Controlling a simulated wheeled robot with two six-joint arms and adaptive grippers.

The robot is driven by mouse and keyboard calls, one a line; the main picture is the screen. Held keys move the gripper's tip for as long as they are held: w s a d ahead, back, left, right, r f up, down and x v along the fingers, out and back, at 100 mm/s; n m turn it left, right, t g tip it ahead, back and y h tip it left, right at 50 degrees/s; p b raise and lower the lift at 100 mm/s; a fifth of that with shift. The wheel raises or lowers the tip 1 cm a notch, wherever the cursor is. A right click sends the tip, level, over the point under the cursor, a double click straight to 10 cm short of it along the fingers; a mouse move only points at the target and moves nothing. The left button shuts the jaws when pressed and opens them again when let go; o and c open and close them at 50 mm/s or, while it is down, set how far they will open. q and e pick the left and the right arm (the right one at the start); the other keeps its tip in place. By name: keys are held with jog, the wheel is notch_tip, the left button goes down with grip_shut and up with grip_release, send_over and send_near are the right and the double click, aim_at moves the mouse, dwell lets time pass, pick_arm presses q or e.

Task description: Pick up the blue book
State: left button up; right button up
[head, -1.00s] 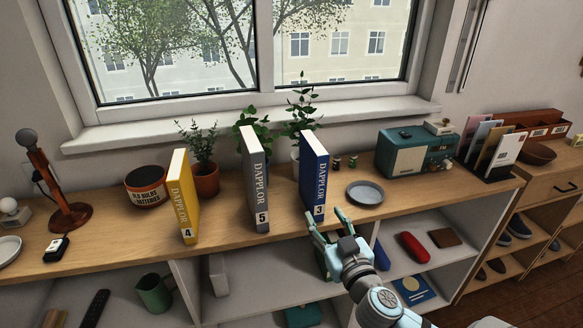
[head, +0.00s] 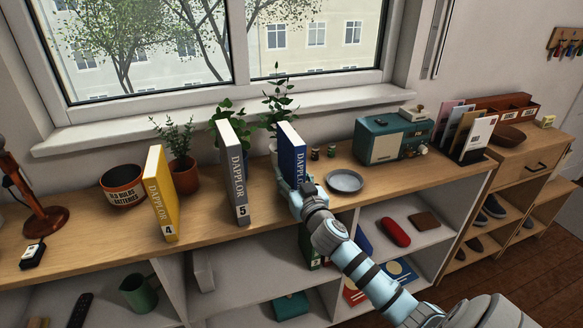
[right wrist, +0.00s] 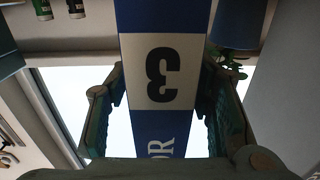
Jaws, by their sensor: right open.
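The blue book (head: 291,153) stands upright on the wooden shelf top, the rightmost of three spaced books. My right gripper (head: 297,187) is at the lower front of its spine and hides the number label in the head view. In the right wrist view the blue spine with a white "3" label (right wrist: 163,72) fills the middle, upside down. The open fingers of my right gripper (right wrist: 170,105) show on either side of the spine, with a gap visible on both sides. My left gripper is not in view.
A grey book (head: 233,174) and a yellow book (head: 160,194) stand to the left. Potted plants (head: 277,113) stand behind the books. A teal radio (head: 390,139) is further right.

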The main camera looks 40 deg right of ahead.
jog(key=shift+w+d+f, duration=0.1)
jog(key=shift+w+d, duration=0.1)
jog(key=shift+w, duration=0.45)
jog(key=shift+s, duration=0.15)
jog(key=c, duration=0.5)
grip_shut()
jog(key=shift+r, duration=0.25)
